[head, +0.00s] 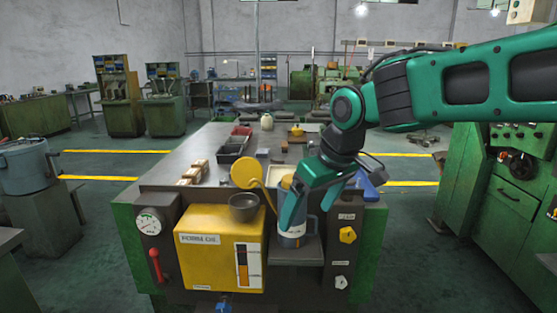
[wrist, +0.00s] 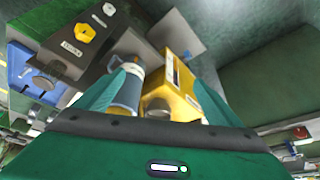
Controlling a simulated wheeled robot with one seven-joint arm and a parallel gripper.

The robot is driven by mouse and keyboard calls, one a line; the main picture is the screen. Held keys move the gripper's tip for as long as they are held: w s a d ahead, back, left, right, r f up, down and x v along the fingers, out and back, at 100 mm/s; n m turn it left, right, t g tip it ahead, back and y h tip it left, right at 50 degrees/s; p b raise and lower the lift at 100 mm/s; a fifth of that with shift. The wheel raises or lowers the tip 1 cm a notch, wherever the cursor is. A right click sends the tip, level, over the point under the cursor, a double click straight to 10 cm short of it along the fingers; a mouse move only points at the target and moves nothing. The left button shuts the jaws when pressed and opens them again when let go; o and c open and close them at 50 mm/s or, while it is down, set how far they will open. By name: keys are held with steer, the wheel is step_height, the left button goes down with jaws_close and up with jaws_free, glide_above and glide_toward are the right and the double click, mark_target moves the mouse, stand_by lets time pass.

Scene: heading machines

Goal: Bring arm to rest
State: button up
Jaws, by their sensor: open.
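My gripper (head: 302,205) points down at the front of the green machine bench, its teal fingers apart. It overlaps a blue-grey jug (head: 290,241) standing on a small ledge beside the yellow FORM OIL box (head: 219,262). In the wrist view the gripper (wrist: 163,73) has one finger on each side of the picture. The jug (wrist: 128,92) shows next to the left finger and the yellow box (wrist: 172,98) is between the fingers. Whether a finger touches the jug I cannot tell. My arm reaches in from the right.
Dark bins (head: 232,148) and small blocks (head: 194,174) stand on the bench top. A green machine (head: 505,200) stands on the right. A blue item (head: 367,186) lies beside the gripper.

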steer(key=s+d+f+m+g+h, duration=0.1)
steer(key=s+d+f+m, duration=0.2)
steer(key=d, duration=0.8)
steer(key=s+d+f+m+h, duration=0.25)
steer(key=s+d, duration=0.25)
steer(key=d, duration=0.6)
steer(key=s+d+f+m+g, duration=0.1)
steer(key=s+d+f+m, duration=0.2)
steer(key=s+d, duration=0.3)
steer(key=s+d+f+m+g, duration=0.2)
steer(key=s+d+m, duration=0.3)
steer(key=s, duration=0.7)
steer(key=shift+s+d+f+y, duration=0.15)
steer(key=shift+d+f+y, duration=0.35)
steer(key=shift+d, duration=0.15)
steer(key=shift+w+f, duration=0.25)
steer(key=shift+w, duration=0.4)
